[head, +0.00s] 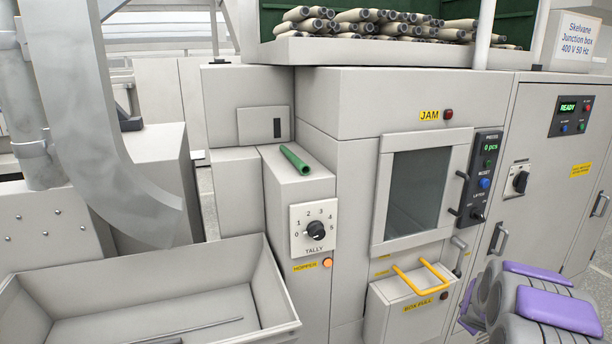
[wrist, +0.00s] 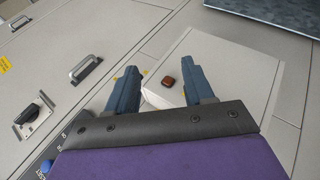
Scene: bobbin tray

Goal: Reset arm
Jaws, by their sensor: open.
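My gripper (wrist: 162,76) shows in the wrist view with its two blue fingers spread apart. I see nothing held between them. A small reddish-brown block or lamp (wrist: 168,81) shows between the fingers on a pale panel surface; I cannot tell how far it is from the fingertips. In the head view, my arm's grey and purple links fill the lower right corner, and the fingers are not in that view.
A green tube (head: 295,159) lies on a ledge above the TALLY dial (head: 316,231). An empty-looking tray (head: 272,290) with a thin rod stands lower left. A yellow handle (head: 420,279) sticks out at the BOX FULL drawer. Pale tubes (head: 385,24) fill the top bin.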

